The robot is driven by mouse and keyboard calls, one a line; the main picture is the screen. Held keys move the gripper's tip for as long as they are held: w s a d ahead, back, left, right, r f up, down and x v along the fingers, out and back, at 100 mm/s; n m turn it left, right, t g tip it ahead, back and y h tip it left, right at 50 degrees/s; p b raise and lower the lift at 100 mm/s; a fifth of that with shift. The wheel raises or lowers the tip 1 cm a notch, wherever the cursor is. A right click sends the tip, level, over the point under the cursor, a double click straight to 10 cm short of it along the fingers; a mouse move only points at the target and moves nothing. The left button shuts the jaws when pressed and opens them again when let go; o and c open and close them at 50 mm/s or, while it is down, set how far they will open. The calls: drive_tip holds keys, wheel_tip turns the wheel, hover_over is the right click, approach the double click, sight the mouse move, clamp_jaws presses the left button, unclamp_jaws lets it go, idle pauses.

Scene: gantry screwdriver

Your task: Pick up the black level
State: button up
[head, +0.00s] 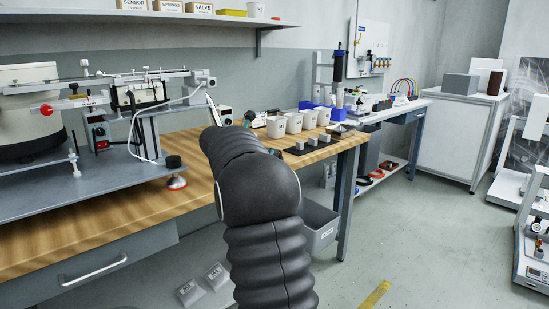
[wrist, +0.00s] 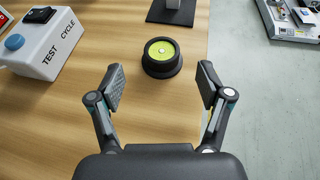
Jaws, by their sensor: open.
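The black level (wrist: 162,70) is a round black body with a yellow-green bubble face on top. In the wrist view it stands upright on the wooden table, near the table's right edge. My gripper (wrist: 161,84) is open and empty, with one finger to the left and one to the right of the level's near side. The level lies a little beyond the fingertips and appears untouched. In the head view my arm covers the gripper, and I cannot make out the level there.
A white TEST CYCLE box (wrist: 42,50) stands at left in the wrist view. A black plate (wrist: 158,13) lies beyond the level. White cups (head: 294,122) stand farther along the wooden table (head: 110,222). A grey machine (head: 90,188) fills the left. Open floor (head: 430,235) lies right.

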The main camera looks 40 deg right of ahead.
drive_tip(key=shift+x, duration=3.05)
drive_tip(key=shift+s, duration=0.15)
drive_tip(key=c, duration=1.3)
